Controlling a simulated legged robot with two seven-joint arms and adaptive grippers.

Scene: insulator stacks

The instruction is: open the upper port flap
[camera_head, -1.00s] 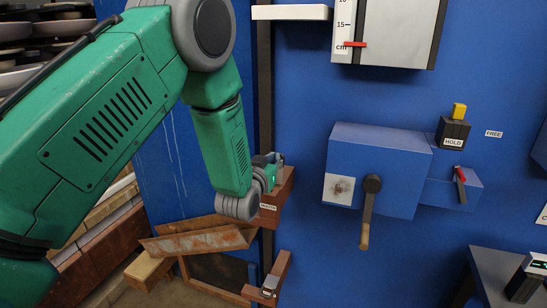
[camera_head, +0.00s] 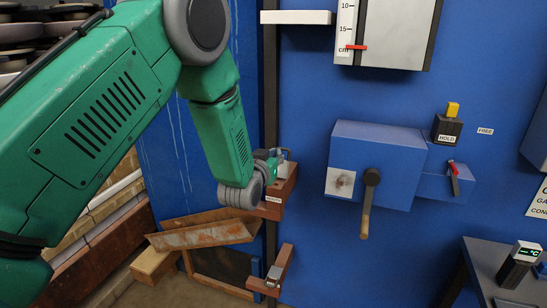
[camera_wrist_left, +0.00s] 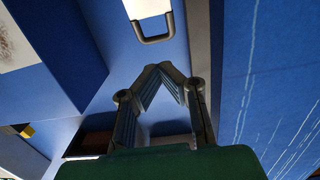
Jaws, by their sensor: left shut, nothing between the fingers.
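My left gripper (camera_head: 272,160) reaches in from the left to the upper red-brown box (camera_head: 283,190) on the dark upright post. This box bears a small white label, and a grey metal piece shows at its top, beside the fingers. My wrist hides part of the box, and I cannot make out its flap clearly. In the left wrist view my gripper (camera_wrist_left: 160,80) has its fingertips together with nothing between them. A white panel with a dark looped handle (camera_wrist_left: 155,38) lies beyond the tips, apart from them. My right gripper is out of view.
A lower red-brown box (camera_head: 285,265) with a metal latch sits below. A blue box with a crank lever (camera_head: 367,205) stands to the right. A white ledge (camera_head: 298,17) juts out above. Rusty angle iron (camera_head: 205,236) lies below my wrist.

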